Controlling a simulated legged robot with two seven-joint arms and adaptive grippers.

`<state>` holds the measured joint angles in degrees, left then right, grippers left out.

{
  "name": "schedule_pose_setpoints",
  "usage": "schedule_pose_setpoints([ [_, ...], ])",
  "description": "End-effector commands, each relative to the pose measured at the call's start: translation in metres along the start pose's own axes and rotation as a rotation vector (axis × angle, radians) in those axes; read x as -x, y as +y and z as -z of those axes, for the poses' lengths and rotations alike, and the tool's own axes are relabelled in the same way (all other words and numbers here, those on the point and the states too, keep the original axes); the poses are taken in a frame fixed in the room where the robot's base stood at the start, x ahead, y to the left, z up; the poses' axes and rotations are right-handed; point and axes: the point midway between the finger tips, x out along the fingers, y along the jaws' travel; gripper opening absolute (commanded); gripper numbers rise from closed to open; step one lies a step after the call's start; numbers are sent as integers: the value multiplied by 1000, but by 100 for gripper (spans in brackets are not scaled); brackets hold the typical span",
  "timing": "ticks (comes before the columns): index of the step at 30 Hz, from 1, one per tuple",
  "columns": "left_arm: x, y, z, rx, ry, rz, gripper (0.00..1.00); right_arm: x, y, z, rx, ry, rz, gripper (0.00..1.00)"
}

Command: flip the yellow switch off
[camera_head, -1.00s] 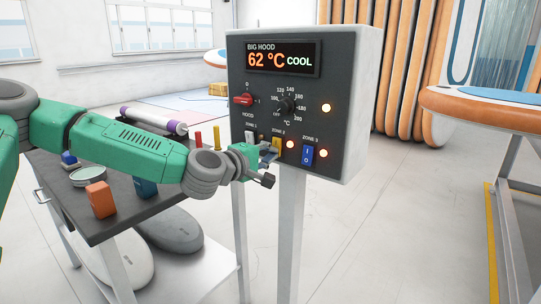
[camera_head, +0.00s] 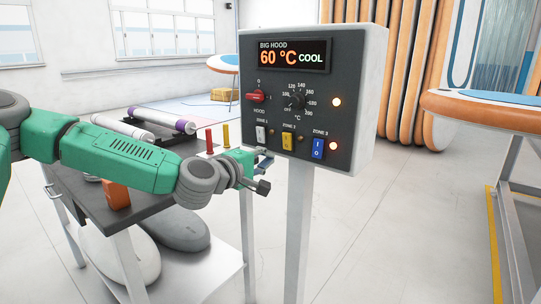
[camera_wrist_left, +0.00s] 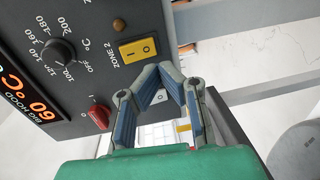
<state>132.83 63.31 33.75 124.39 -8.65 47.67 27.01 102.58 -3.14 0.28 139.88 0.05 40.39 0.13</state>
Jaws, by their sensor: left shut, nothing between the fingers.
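The yellow switch (camera_head: 288,142) sits under the ZONE 2 label on the dark front of the control box, between a white switch (camera_head: 262,134) and a blue switch (camera_head: 318,148). My left gripper (camera_head: 267,158) is shut and empty, just below and left of the yellow switch. In the left wrist view its fingertips (camera_wrist_left: 159,71) lie close to the switch with a small gap showing. My right gripper is not in view.
The box's display (camera_head: 289,56) reads 60 °C COOL. A red knob (camera_head: 256,97) and a black dial (camera_head: 297,100) sit above the switches. A dark-topped table (camera_head: 160,203) with rollers and an orange block (camera_head: 116,195) stands behind my left arm.

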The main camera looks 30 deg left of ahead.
Motion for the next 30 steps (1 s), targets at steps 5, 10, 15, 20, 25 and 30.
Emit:
schedule_pose_setpoints([
  [5,29,-5,-1,3,0,1,0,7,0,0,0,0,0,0],
  [10,58,-11,-1,4,0,0,0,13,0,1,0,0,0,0],
  [15,73,-17,0,2,0,1,0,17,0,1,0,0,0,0],
  [20,78,-19,0,0,0,1,0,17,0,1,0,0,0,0],
  [25,78,-19,-1,-1,0,1,0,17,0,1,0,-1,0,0],
  [30,78,-19,-1,-1,0,1,0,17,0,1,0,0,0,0],
])
